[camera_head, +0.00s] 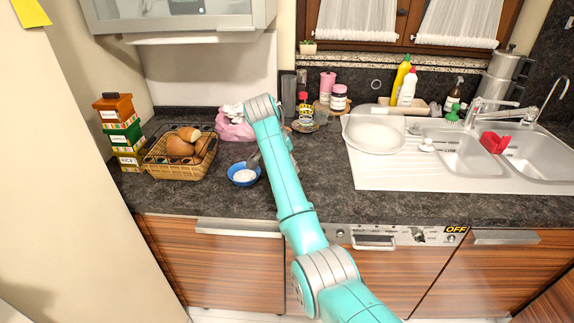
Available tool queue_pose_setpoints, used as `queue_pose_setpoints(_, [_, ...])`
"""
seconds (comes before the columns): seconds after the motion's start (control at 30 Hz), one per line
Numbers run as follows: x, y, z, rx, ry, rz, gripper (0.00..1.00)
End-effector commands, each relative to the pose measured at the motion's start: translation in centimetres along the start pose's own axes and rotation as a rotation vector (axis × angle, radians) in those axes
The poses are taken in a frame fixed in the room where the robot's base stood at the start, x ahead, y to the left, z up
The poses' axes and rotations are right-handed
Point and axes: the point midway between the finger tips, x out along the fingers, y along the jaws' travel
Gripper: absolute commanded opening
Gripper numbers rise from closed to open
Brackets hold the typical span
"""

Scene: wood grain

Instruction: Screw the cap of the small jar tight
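A white-labelled jar with a dark pink cap (338,98) stands upright at the back of the counter, right of my arm. A smaller container with a red cap and yellow on its body (304,102) stands left of it. I cannot tell which of the two is the small jar, or whether either cap is tight. My gripper (254,160) is mostly hidden behind my arm. A grey part of it shows above the blue bowl, well left of and in front of the jars. Its fingers are too small and covered to read.
A blue bowl with white contents (244,174) sits below my gripper. A wicker basket (180,170) and stacked boxes (120,130) stand left. A pink bag (234,125) is behind. A white plate (373,134) lies right by the sink (465,153). The front-middle counter is clear.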

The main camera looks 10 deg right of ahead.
Motion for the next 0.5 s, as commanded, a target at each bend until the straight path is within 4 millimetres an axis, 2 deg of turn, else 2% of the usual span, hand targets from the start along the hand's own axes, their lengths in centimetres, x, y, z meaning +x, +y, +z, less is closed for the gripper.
queue_pose_setpoints(0.5, [0.15,-0.06,0.1,0.043,-0.002,0.02,0.0])
